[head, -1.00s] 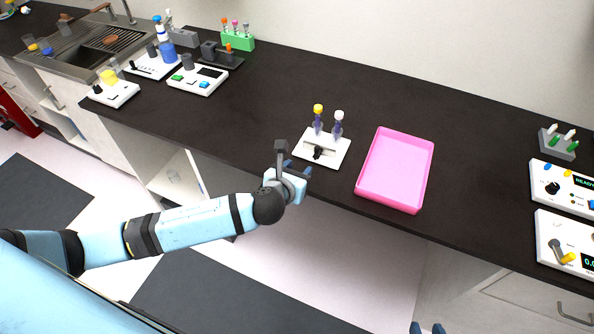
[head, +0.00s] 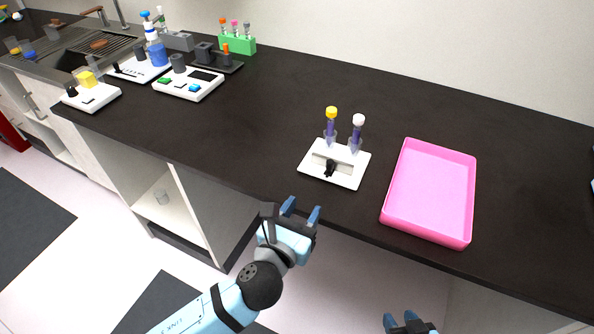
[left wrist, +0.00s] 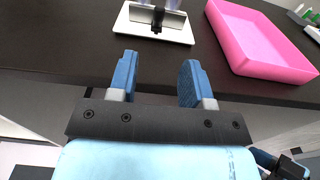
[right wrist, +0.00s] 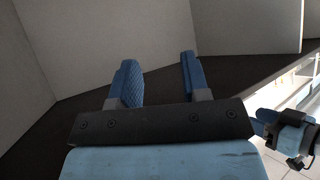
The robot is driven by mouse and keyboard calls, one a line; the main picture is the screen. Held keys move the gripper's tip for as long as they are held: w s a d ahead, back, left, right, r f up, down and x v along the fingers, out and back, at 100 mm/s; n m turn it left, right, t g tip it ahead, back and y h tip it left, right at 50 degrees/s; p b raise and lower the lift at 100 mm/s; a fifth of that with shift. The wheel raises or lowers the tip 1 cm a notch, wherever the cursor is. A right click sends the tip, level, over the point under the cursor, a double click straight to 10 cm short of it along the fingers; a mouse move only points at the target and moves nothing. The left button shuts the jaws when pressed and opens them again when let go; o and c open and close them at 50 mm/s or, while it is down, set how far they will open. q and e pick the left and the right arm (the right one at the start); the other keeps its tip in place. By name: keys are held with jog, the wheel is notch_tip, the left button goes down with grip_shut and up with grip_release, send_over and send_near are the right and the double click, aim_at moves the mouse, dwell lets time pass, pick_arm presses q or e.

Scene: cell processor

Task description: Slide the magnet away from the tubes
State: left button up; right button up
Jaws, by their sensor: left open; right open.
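A white magnet stand (head: 345,178) sits near the front edge of the dark counter. It holds a yellow-capped tube (head: 331,127) and a white-capped tube (head: 356,135), both upright at its back. A grey slider bar with a black handle (head: 329,168) lies in front of the tubes. The handle also shows in the left wrist view (left wrist: 157,18). My left gripper (head: 302,208) is open and empty, just in front of the counter edge, below and left of the stand. My right gripper (head: 400,320) is open and empty at the bottom of the head view, away from the stand.
A pink tray (head: 430,190) stands right of the stand, near the counter edge. Several white devices and a green tube rack (head: 237,44) are at the back left. The counter (head: 240,130) between them and the stand is clear.

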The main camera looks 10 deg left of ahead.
aim_at(329, 164)
pick_arm(q)
jog(key=x, duration=0.4)
jog(key=shift+r, duration=0.1)
jog(key=x, duration=0.8)
jog(key=shift+w+a, duration=0.1)
jog(key=shift+w+d, duration=0.2)
jog(key=shift+w, duration=0.45)
pick_arm(e)
jog(key=shift+s+a+f, duration=0.1)
jog(key=shift+s+f, duration=0.1)
jog(key=shift+f, duration=0.45)
pick_arm(q)
jog(key=shift+c, duration=0.3)
pick_arm(e)
jog(key=shift+a, duration=0.15)
pick_arm(q)
jog(key=c, duration=0.7)
grip_shut()
pick_arm(e)
jog(key=shift+s, duration=0.25)
